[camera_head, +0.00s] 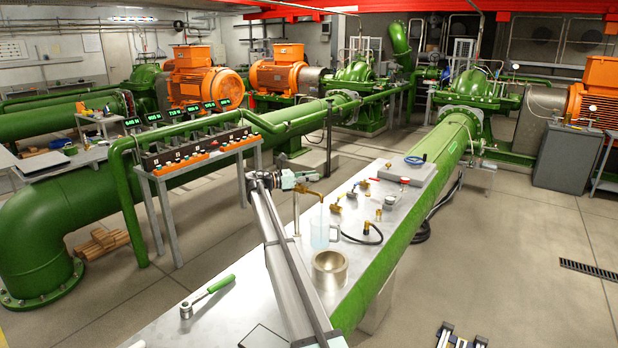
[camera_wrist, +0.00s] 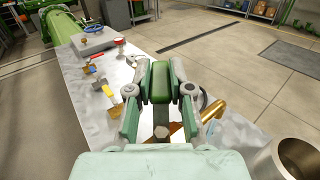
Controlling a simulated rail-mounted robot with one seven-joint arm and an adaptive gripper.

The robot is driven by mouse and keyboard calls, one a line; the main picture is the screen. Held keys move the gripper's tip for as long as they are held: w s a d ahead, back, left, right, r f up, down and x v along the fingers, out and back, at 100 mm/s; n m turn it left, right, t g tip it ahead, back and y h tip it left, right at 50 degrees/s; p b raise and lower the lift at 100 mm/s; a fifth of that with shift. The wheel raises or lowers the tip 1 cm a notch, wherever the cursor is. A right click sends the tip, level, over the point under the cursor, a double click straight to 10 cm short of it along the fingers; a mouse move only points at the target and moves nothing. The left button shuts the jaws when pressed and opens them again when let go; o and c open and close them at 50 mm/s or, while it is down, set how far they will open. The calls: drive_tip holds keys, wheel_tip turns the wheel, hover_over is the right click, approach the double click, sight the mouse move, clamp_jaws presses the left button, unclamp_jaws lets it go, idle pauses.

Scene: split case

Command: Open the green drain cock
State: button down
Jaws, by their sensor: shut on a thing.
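The drain cock (camera_head: 310,190) shows as a brass tap with a bent spout above the metal bench in the head view. Its brass body (camera_wrist: 214,109) is partly hidden by my gripper in the wrist view. My gripper (camera_head: 299,179) reaches the top of the cock. In the wrist view my gripper (camera_wrist: 160,83) is shut on a dark green block between its fingers, which looks like the cock's green handle. The fingers hide much of it, and I cannot tell the handle's exact angle. A clear jug (camera_head: 321,234) stands below the spout.
Several small valves and fittings (camera_head: 350,195) lie farther back on the bench (camera_head: 185,325). A green-handled wrench (camera_head: 208,296) lies at the front left. A long green pipe (camera_head: 430,190) runs along the right.

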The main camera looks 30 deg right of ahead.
drive_tip(key=c, duration=1)
unclamp_jaws()
drive_tip(key=shift+c, duration=0.2)
drive_tip(key=shift+a, duration=0.1)
drive_tip(key=w+a, duration=0.1)
drive_tip(key=a, duration=1)
drive_tip(key=shift+w+a, duration=0.3)
